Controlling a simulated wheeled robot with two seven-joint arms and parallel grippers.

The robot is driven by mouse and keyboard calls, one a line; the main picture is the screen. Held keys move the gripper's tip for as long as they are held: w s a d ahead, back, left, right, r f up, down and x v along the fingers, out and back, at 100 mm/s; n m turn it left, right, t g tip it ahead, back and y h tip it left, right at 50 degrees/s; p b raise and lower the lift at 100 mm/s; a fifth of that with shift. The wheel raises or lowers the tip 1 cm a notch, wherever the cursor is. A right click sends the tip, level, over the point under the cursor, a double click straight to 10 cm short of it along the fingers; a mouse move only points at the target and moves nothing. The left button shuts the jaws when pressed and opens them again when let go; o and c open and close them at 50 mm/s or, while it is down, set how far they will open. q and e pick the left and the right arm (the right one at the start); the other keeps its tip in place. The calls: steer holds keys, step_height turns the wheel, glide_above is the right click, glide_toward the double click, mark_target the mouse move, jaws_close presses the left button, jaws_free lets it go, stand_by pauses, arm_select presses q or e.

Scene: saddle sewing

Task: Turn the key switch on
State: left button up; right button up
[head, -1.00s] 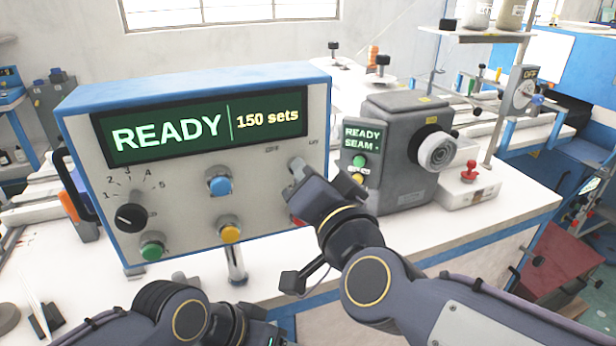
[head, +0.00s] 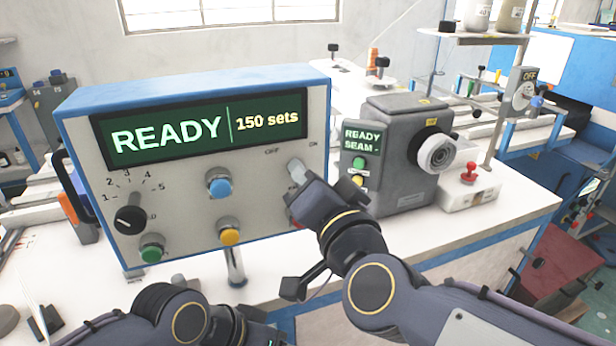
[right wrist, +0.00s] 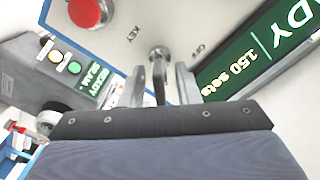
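The control box (head: 180,190) has a blue top and a display reading "READY 150 sets". Its silver key switch (head: 297,171) is at the right of the front panel, below small labels, one reading "OFF". In the right wrist view the round switch (right wrist: 159,53) is just beyond the fingertips, with a dark key part (right wrist: 159,82) between them. My right gripper (head: 303,192) is at the switch. Its fingers stand apart, with gaps visible on both sides of the key. The key's exact angle is hard to tell. My left arm crosses the bottom edge; its gripper is not visible.
A red button (right wrist: 88,12) is close to the switch. Blue (head: 219,183), yellow (head: 229,232) and green (head: 152,249) buttons and a black dial (head: 130,218) share the panel. A grey machine (head: 408,150) stands to the right on the white table (head: 500,215).

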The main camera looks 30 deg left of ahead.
arm_select(q)
steer(key=shift+r+p, duration=0.3)
steer(key=shift+r, duration=0.05)
arm_select(e)
steer(key=v, duration=0.7)
steer(key=shift+d, duration=0.1)
steer(key=w+d+f+g+h+p, duration=0.1)
steer(key=w+d+f+h+p, duration=0.1)
steer(key=d, duration=0.8)
steer(key=w+d+f+g+h+p, duration=0.1)
steer(key=w+d+f+p, duration=0.1)
steer(key=d, duration=0.7)
arm_select(q)
step_height(320, 180, up, 7)
steer(key=p, duration=0.3)
steer(key=shift+r, duration=0.15)
steer(key=shift+c, duration=0.4)
arm_select(e)
steer(key=s+d+f+m+g+h, duration=0.1)
steer(key=s+d+f+g+h, duration=0.1)
steer(key=s+d+f, duration=0.4)
steer(key=s+d+f+m+g+h, duration=0.1)
steer(key=s+d+f+h, duration=0.3)
steer(key=d, duration=0.7)
step_height(320, 180, down, 2)
steer(key=shift+s+d+f+m+g+h, duration=0.15)
steer(key=shift+s+d+m+g+h, duration=0.2)
steer(key=shift+s+g, duration=0.45)
